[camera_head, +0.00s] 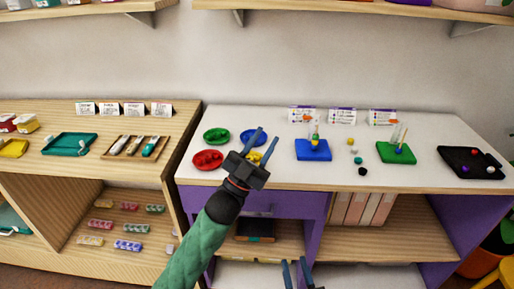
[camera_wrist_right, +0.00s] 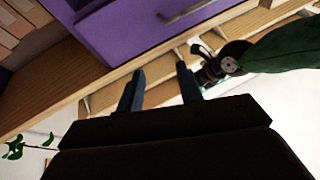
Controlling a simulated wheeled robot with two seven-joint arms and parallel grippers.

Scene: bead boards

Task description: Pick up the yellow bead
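A small yellow bead (camera_head: 351,141) lies on the white tabletop (camera_head: 270,118), at the back of a short row of loose beads between the blue peg board (camera_head: 313,151) and the green peg board (camera_head: 396,154). My left gripper (camera_head: 268,135) is over the left part of the table, left of the blue board and well apart from the bead. Its fingers are spread with nothing seen between them. It partly covers a yellow dish (camera_head: 254,157). My right gripper (camera_head: 294,262) is low in front of the cabinet, below the tabletop. Its fingers also stand apart and empty in the right wrist view (camera_wrist_right: 159,80).
Green (camera_head: 216,135), red (camera_head: 207,160) and blue (camera_head: 253,136) dishes stand around my left gripper. Upright pegs with beads rise from the blue and green boards. A black tray (camera_head: 460,168) with several beads is at right. Cards (camera_head: 342,116) stand along the back.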

